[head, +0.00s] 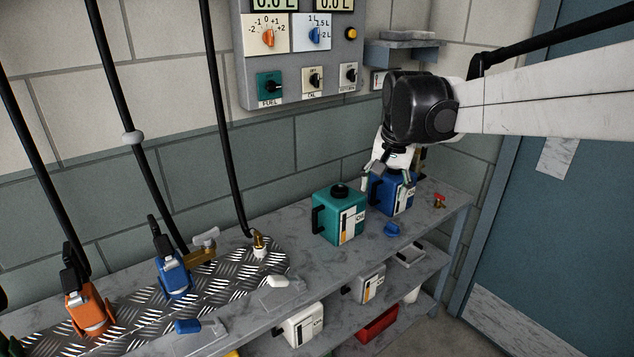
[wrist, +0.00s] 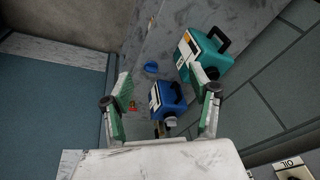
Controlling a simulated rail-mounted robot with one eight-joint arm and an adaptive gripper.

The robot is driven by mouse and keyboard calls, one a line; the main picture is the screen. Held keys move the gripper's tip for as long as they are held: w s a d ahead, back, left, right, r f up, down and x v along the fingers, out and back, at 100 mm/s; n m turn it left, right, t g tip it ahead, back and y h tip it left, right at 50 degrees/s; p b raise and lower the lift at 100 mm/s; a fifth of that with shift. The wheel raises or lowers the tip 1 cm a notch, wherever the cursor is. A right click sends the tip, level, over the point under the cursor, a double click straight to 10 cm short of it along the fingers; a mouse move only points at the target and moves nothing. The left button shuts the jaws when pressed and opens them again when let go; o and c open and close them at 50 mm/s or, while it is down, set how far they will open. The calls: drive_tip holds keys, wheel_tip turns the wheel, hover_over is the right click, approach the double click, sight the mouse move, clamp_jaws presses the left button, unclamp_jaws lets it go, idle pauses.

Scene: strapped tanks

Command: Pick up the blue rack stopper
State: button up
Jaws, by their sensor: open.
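The blue stopper (head: 392,229) lies on the grey shelf top in front of the blue tank. In the wrist view the blue stopper (wrist: 151,67) shows above the blue tank, beyond the line between my fingertips. My gripper (head: 383,186) is at the blue tank (head: 396,194), above and behind the stopper, and partly hides the tank in the head view. In the wrist view my gripper (wrist: 169,86) has its fingers spread wide with nothing held between them. The blue tank (wrist: 168,103) shows between the fingers; I cannot tell whether they touch it.
A teal tank (head: 340,215) stands left of the blue tank. A small red-handled fitting (head: 439,201) is to the right on the shelf top (head: 421,219). A wall control panel (head: 300,55) and a small wall shelf (head: 402,50) are behind. Hoses hang at left.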

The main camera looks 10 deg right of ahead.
drive_tip(key=w+d+f+m+g+p, duration=0.1)
drive_tip(key=w+d+f+m+g, duration=0.2)
drive_tip(key=w+d, duration=0.5)
drive_tip(key=m+p, duration=0.1)
drive_tip(key=m, duration=0.2)
hover_over(393, 224)
wheel_tip(393, 224, down, 11)
drive_tip(key=shift+y, duration=0.3)
drive_tip(key=f, duration=0.7)
drive_tip(key=shift+w+a+f, duration=0.1)
drive_tip(key=shift+w+f, duration=0.15)
drive_tip(key=shift+f, duration=0.05)
drive_tip(key=shift+s+f, duration=0.15)
drive_tip(key=shift+f, duration=2.5)
drive_tip(key=c, duration=1.1)
